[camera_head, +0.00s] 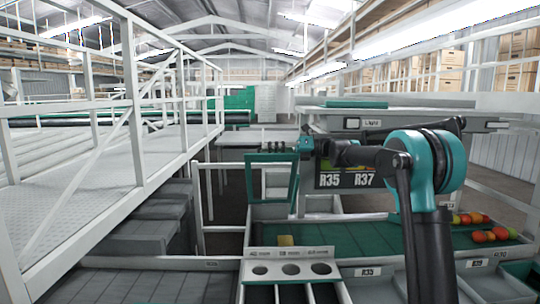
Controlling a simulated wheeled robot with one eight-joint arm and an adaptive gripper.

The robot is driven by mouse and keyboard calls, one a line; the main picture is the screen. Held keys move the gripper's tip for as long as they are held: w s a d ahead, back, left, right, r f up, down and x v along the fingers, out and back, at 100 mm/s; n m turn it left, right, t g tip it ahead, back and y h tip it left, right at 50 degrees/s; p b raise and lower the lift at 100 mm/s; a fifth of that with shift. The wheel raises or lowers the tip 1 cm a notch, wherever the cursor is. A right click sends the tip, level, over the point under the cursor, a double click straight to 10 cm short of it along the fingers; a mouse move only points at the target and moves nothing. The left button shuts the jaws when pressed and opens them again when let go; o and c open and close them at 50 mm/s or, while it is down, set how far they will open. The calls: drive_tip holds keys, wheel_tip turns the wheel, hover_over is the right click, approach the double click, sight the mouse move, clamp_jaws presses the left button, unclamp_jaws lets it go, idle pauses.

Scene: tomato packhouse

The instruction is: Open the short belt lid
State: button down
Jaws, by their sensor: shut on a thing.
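A green-framed lid (251,178) stands raised near upright at the left end of the short green belt (380,236). Its middle looks see-through. My gripper (293,147) reaches in from the right and is shut on the lid's upper edge. The fingertips are small in this view, so the exact grip point is hard to make out. The lid's hinge side is not clear from here.
Several red, orange and green tomatoes (490,235) lie on the belt's right end. A panel with three round holes (290,270) stands in front. A white railed walkway (135,110) runs along the left.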

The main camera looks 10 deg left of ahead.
drive_tip(key=shift+w, duration=0.15)
drive_tip(key=c, duration=1.6)
unclamp_jaws()
drive_tip(key=s+d+f+n, duration=0.2)
drive_tip(key=s+f+n, duration=0.3)
drive_tip(key=s+f, duration=0.45)
drive_tip(key=s+d+f+n, duration=0.3)
drive_tip(key=s+f+n, duration=0.35)
drive_tip(key=f, duration=0.65)
drive_tip(key=v, duration=1.2)
drive_tip(key=shift+r+m, duration=0.3)
drive_tip(key=shift+m, duration=0.05)
drive_tip(key=shift+s+d, duration=0.15)
